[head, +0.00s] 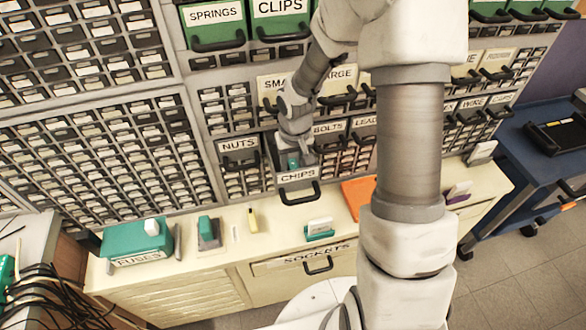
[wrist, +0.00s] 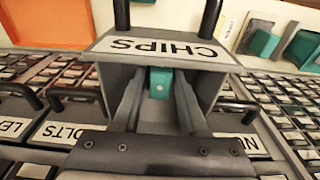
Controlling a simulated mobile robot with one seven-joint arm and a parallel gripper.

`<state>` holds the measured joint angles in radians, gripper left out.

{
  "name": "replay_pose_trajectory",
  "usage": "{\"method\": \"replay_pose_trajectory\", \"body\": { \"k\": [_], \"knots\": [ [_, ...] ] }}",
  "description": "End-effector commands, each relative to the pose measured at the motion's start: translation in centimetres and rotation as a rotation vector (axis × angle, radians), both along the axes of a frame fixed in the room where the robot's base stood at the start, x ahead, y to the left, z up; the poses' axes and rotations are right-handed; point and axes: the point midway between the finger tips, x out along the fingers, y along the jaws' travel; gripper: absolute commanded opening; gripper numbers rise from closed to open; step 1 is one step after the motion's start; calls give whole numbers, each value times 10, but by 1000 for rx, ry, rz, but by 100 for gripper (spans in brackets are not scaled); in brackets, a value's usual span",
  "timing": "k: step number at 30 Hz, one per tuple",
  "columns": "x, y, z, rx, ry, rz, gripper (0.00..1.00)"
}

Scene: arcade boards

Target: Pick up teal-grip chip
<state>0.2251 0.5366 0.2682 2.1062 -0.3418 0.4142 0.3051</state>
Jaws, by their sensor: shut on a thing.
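The teal-grip chip shows as a small teal block (wrist: 160,83) in the wrist view, inside the open grey CHIPS drawer (wrist: 160,47). My gripper (wrist: 160,88) reaches into the drawer, with one finger on each side of the teal block, and is shut on it. The rest of the chip is hidden. In the head view, my gripper (head: 293,152) points down at the pulled-out CHIPS drawer (head: 298,178), and a bit of the teal grip (head: 293,162) shows at its end.
The drawer walls stand close around my fingers. Below, the cream counter (head: 280,245) carries a teal FUSES box (head: 137,245), a grey-and-teal piece (head: 208,233), a yellow piece (head: 252,220), a teal-and-white holder (head: 320,229) and an orange mat (head: 357,196). NUTS (head: 238,146) and BOLTS drawers flank CHIPS.

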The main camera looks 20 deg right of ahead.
Motion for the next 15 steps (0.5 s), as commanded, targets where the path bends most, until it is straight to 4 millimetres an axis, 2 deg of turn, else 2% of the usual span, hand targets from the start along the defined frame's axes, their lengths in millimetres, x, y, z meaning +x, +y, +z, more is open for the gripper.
{"method": "replay_pose_trajectory", "body": {
  "k": [1,3,11,15],
  "knots": [
    [0,0,0,0,0,0,9],
    [0,0,0,0,0,0,0],
    [0,0,1,0,-1,0,0],
    [1,0,11,0,-4,-2,0]
  ]
}}
